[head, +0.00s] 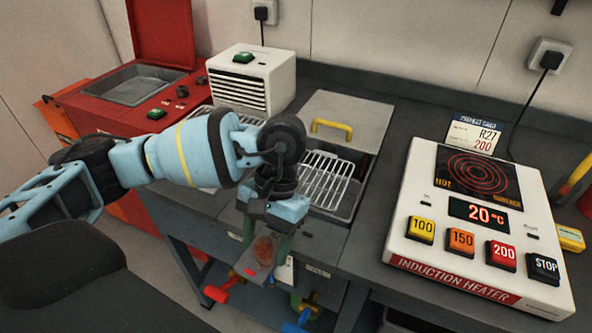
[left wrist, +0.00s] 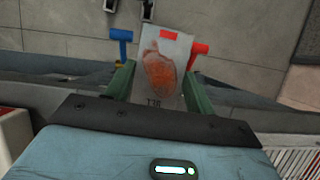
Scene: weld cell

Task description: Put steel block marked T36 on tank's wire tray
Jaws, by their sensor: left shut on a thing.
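The steel block (head: 262,258) is a flat grey plate with a rusty orange patch and a red mark at one end. In the left wrist view the block (left wrist: 173,48) shows a marking that looks like T36. My left gripper (head: 265,240) is shut on it, with green fingers (left wrist: 158,88) at its two sides. It holds the block in front of the bench edge, over the floor area. The wire tray (head: 326,182) lies in the open tank (head: 345,212) just behind and right of the gripper; my wrist hides its left part. My right gripper is not in view.
The tank's grey lid (head: 345,108) with a yellow handle stands behind the tray. An induction heater (head: 400,240) reading 20 °C stands right. A white fan unit (head: 252,78) and a red washer (head: 165,20) stand behind left. Red (head: 215,293) and blue (head: 297,322) valve handles are below the bench edge.

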